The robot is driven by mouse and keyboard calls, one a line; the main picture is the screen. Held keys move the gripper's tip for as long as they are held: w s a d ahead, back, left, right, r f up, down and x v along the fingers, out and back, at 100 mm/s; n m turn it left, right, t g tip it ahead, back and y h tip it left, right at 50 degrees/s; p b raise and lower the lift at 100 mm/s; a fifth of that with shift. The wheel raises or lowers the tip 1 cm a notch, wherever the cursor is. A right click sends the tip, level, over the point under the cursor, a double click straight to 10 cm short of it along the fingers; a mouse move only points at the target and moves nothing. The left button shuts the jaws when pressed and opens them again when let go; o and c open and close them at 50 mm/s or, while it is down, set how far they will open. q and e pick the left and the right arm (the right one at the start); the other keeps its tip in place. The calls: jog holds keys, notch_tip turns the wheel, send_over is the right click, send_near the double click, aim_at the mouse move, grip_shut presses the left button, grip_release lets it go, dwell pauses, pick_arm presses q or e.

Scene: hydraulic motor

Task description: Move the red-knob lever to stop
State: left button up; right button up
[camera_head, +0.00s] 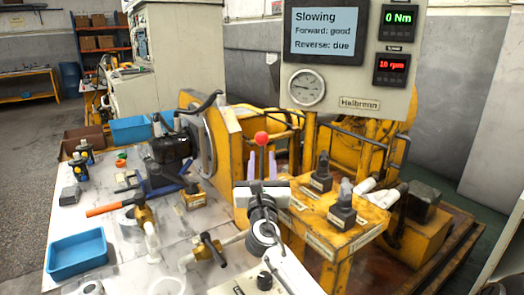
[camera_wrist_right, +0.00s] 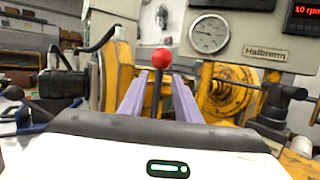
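The red-knob lever (camera_head: 261,138) stands roughly upright on the yellow motor stand, its dark rod below the red ball. It also shows in the right wrist view (camera_wrist_right: 162,57). My right gripper (camera_head: 261,161) is open, with its purple fingers apart on either side of the rod, below the knob. In the right wrist view the fingers (camera_wrist_right: 159,77) show gaps to the rod on both sides. The lever's base and its stop mark are hidden behind my right gripper. My left gripper is not in view.
The panel screen (camera_head: 324,31) reads "Slowing", "Forward: good", "Reverse: due"; displays show 0 Nm and 10 rpm. Two black-handled levers (camera_head: 321,172) (camera_head: 344,205) stand right of my gripper. A blue tray (camera_head: 77,254), an orange-handled valve (camera_head: 110,207) and tools lie on the left bench.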

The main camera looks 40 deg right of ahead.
jog(key=shift+v, duration=2)
